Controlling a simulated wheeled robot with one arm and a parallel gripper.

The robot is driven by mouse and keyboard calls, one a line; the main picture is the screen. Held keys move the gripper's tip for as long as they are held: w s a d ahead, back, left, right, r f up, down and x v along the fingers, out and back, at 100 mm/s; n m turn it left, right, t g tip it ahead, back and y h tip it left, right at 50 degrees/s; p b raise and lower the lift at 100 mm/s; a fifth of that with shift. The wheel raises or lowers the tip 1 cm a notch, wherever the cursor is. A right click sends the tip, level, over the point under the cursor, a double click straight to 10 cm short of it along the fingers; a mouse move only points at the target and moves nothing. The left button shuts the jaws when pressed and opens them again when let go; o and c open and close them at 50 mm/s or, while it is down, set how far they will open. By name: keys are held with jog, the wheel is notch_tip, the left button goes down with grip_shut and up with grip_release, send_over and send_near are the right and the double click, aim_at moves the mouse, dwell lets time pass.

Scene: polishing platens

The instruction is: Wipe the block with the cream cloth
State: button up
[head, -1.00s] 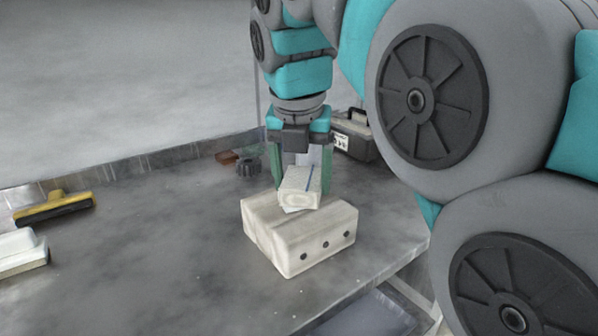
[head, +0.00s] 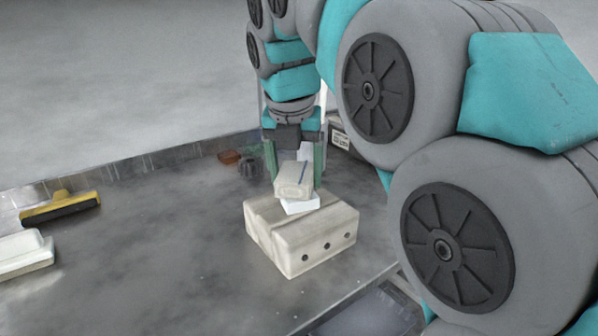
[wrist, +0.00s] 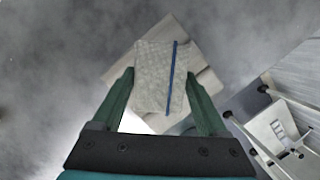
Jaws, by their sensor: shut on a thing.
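The block (head: 290,240) is a pale, streaked box with several dark holes along its front face, resting on the grey bench. My gripper (head: 296,168) is above the block, pointing down, its green fingers on either side of the cream cloth (head: 292,180). The cloth is a folded pad with a blue stripe; it also shows between the fingertips in the wrist view (wrist: 153,75). A flat white piece (head: 300,206) shows between the cloth and the block top; I cannot tell whether it is part of either. Whether the cloth touches the block is unclear.
A yellow-and-black brush (head: 60,207) and a white block-like item (head: 24,254) lie at the left. A red-brown piece (head: 229,157) and a dark knob (head: 249,167) sit behind the gripper. A dark case (head: 346,138) is partly hidden by my arm. The bench between is clear.

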aim_at(304, 184)
jog(key=shift+w+f, duration=0.1)
jog(key=shift+s+d+f, duration=0.1)
jog(key=shift+s+d, duration=0.2)
jog(key=shift+s, duration=0.65)
jog(key=shift+s+d, duration=0.3)
jog(key=shift+s, duration=0.65)
jog(key=shift+r, duration=3.05)
jog(key=shift+a, duration=0.1)
